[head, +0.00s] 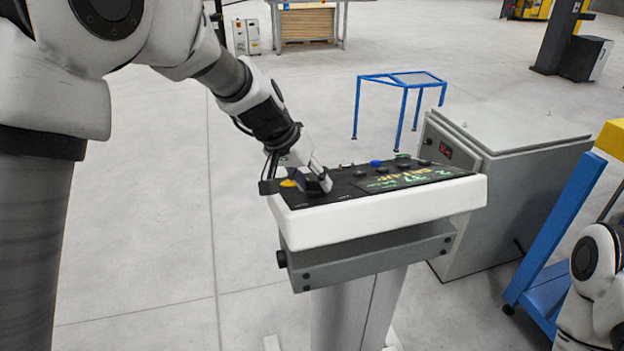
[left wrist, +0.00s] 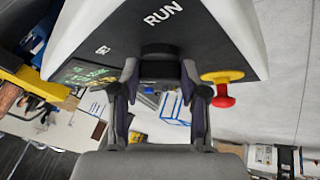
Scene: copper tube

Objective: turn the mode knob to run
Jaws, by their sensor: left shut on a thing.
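The control console (head: 390,213) has a white rim and a black sloped top. My left gripper (head: 318,181) reaches down onto the near left part of that top. In the left wrist view its two fingers stand on either side of the black mode knob (left wrist: 160,50) and are shut on it. The white word RUN (left wrist: 163,13) is printed on the panel beyond the knob. The knob's pointer and exact angle are hidden or too dark to tell. In the head view the gripper covers most of the knob. My right gripper is not in view.
A red stop button (left wrist: 223,97) on a yellow base sits close beside the gripper. A display with green text (head: 405,181) and several buttons, one blue (head: 376,163), lie to the right. A grey cabinet (head: 500,200) stands right of the console. Floor left of the console is clear.

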